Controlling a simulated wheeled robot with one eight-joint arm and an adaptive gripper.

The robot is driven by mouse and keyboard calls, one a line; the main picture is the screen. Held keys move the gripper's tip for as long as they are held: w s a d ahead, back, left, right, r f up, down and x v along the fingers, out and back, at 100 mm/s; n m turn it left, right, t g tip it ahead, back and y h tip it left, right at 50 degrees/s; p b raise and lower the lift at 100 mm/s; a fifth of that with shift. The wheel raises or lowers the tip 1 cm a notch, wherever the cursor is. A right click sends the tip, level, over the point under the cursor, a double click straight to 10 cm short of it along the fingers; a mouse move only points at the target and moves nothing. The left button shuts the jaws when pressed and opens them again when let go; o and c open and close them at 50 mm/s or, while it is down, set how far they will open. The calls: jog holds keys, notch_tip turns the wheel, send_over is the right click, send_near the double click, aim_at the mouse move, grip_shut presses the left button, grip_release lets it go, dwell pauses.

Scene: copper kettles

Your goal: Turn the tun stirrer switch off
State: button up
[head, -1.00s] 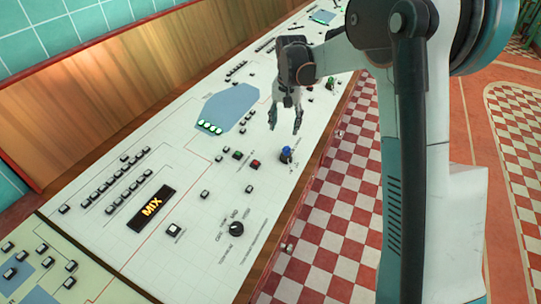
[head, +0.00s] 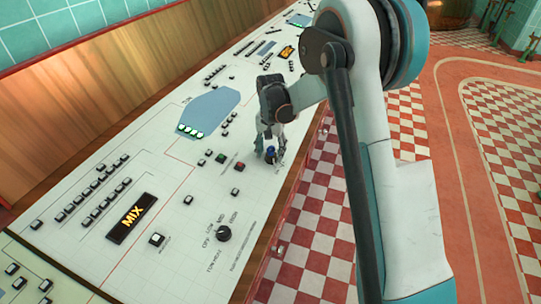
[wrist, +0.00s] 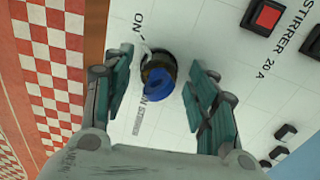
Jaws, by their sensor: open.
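The switch (wrist: 156,84) has a blue knob on a dark round base, on the white console. The word "ON" is printed beside it, and another label next to it is partly covered. It also shows in the head view as a small blue spot (head: 270,152). My gripper (wrist: 160,72) is open, with one teal-padded finger on each side of the knob. In the wrist view, gaps show between the knob and both fingers. In the head view my gripper (head: 268,146) is low over the console at the knob, hiding part of it.
Near the knob are a red button (wrist: 268,16) labelled "STIRRER 20 A" and several black buttons. A black rotary dial (head: 223,233) and a lit "MIX" sign (head: 131,217) lie nearer on the console (head: 187,265). Checkered floor is to the right.

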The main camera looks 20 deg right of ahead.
jog(key=shift+f, duration=0.4)
jog(key=c, duration=1.1)
jog(key=shift+o, duration=0.2)
jog(key=shift+n, duration=0.6)
jog(key=shift+d+n, duration=0.1)
jog(key=shift+n, duration=1.5)
jog(key=shift+d+n+p, duration=0.1)
jog(key=shift+n+p, duration=0.3)
jog(key=shift+n, duration=2)
